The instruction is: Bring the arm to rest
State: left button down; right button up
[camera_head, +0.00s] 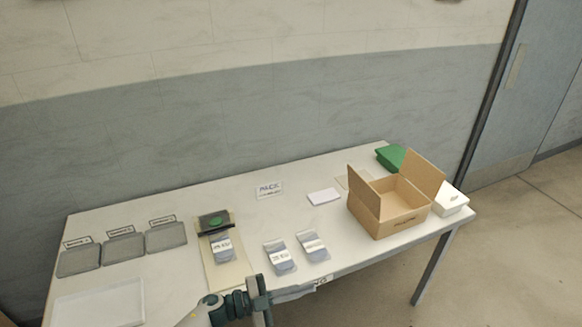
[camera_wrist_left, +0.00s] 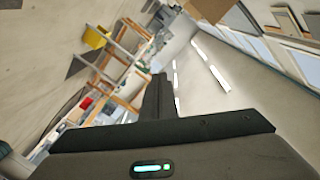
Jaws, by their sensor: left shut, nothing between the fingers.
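My left gripper (camera_head: 297,291) is at the front edge of the table in the head view, its arm coming in from the bottom left. It is shut and empty. In the left wrist view its dark fingers (camera_wrist_left: 158,96) are together, with nothing between them. That wrist view looks across the room at a tilt. My right gripper is in neither view.
The white table (camera_head: 180,275) holds grey trays (camera_head: 123,248), a press with a green disc (camera_head: 216,221), labelled pouches (camera_head: 280,257) and an open cardboard box (camera_head: 400,205). A white tray (camera_head: 100,305) lies front left. In the wrist view, shelving (camera_wrist_left: 125,65) stands far off.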

pick_arm(q)
jog(key=s+a+f+n+t+y+b, duration=0.1)
jog(key=a+f+n+t+y, duration=0.35)
jog(key=f, duration=0.85)
jog(key=s+a+f+n+t+y+b, duration=0.15)
jog(key=a+f+n+y, duration=0.35)
jog(key=a+f+n, duration=0.6)
jog(key=s+a+f+g+y+b, duration=0.15)
jog(key=s+a+f, duration=0.25)
jog(key=s+f, duration=0.4)
jog(key=s+a+f+g+y, duration=0.1)
jog(key=s+a+f+y, duration=0.2)
jog(key=s+f, duration=0.5)
jog(key=s+a+f+n+g+y, duration=0.1)
jog(key=s+f, duration=0.4)
jog(key=s, duration=0.6)
jog(key=s+a+f+n+g+y+b, duration=0.1)
jog(key=s+a+f+n+g, duration=0.1)
jog(key=s+f, duration=0.4)
jog(key=s+a+f+n+g+y+b, duration=0.1)
jog(key=s+a+f+n+g, duration=0.1)
jog(key=s, duration=1.3)
notch_tip(320, 180, down, 3)
jog(key=shift+s+a+f+g, duration=0.15)
jog(key=shift+s+a+g, duration=0.35)
jog(key=shift+g, duration=0.75)
jog(key=shift+w+a, duration=0.15)
jog(key=shift+w, duration=0.05)
